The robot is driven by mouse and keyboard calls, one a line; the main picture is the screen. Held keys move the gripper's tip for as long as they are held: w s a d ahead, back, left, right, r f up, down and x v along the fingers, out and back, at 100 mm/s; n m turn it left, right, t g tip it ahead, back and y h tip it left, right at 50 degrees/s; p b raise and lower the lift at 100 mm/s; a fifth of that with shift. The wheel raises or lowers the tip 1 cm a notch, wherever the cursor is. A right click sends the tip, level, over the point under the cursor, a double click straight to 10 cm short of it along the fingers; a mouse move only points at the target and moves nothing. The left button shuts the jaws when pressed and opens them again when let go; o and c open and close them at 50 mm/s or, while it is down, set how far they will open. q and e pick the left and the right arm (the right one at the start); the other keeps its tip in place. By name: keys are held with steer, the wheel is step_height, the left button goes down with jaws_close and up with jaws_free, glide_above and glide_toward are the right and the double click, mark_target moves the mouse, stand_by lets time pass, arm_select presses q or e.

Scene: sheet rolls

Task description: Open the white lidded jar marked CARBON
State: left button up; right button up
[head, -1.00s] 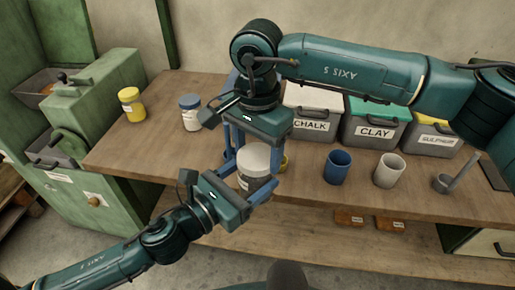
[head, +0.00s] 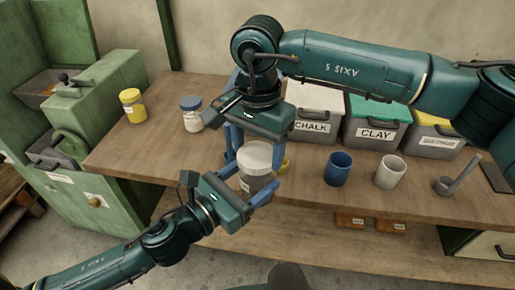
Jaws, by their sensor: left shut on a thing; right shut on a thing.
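A jar with a wide white lid (head: 255,155) and a greyish body (head: 251,183) stands near the front of the wooden table. I cannot read a label on it. My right gripper (head: 256,158) reaches down from above, with its blue fingers on either side of the lid, shut on it. My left gripper (head: 253,180) comes in from the front left, with its blue fingers around the body, shut on it. The lid is on the body, and I see no clear gap between them. The fingers hide parts of the jar's sides.
A yellow jar (head: 133,106) and a blue-lidded jar (head: 191,115) stand at the left. Bins marked CHALK (head: 313,128) and CLAY (head: 376,135) stand behind. A blue cup (head: 338,169), a pale cup (head: 389,171) and a mortar (head: 444,185) stand to the right. The left front tabletop is clear.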

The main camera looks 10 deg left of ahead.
steer(key=shift+r, duration=0.8)
